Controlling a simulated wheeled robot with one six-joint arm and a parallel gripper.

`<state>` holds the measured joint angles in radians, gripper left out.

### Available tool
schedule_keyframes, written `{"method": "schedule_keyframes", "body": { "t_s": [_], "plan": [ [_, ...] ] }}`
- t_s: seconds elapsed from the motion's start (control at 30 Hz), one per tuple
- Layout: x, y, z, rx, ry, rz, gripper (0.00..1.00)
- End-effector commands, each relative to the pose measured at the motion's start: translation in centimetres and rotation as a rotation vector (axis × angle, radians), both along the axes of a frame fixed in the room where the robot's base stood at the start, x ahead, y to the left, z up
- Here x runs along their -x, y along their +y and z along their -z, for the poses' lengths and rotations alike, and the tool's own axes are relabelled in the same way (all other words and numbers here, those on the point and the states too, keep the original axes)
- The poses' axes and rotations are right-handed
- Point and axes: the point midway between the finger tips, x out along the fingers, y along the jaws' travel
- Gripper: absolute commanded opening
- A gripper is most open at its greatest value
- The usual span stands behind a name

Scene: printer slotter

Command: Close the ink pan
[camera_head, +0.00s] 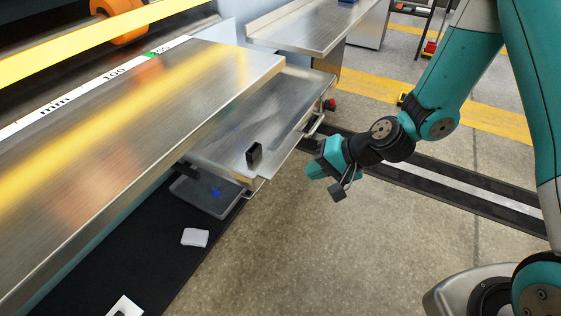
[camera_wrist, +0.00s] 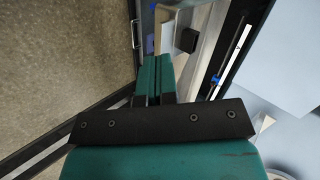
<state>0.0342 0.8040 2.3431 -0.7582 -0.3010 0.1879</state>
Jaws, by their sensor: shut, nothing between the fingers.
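The ink pan appears to be the shiny metal tray (camera_head: 232,140) that sticks out from under the long metal table in the head view. A small black block (camera_head: 254,152) stands on it near its outer edge. The block also shows in the wrist view (camera_wrist: 186,40), just beyond and right of the fingertips. My gripper (camera_head: 314,171) is shut and empty, off the tray's outer side over the floor, with a visible gap to the tray. In the wrist view its teal fingers (camera_wrist: 156,66) lie together and point toward the tray's edge.
The long metal table (camera_head: 140,110) overhangs the tray on the left. A grey lower pan (camera_head: 205,194) with a blue mark sits beneath. A white lump (camera_head: 195,237) lies on the black floor strip. A metal side table (camera_head: 315,25) stands behind. Open floor (camera_head: 330,255) lies in front.

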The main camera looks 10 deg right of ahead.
Motion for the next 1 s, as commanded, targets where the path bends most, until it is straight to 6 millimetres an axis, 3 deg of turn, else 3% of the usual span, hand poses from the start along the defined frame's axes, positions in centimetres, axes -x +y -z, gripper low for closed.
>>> {"method": "schedule_keyframes", "body": {
  "t_s": [0.2,0.37,0.87,1.0],
  "plan": [
    [-1.0,-2.1,3.1,-0.051,0.052,0.212,0.00],
    [-1.3,-2.1,4.4,-0.059,0.058,0.250,0.00],
    [-5.4,3.6,11.0,-0.058,0.054,0.245,0.00],
    [-6.7,5.4,10.8,-0.060,0.053,0.246,0.00]
  ]
}}
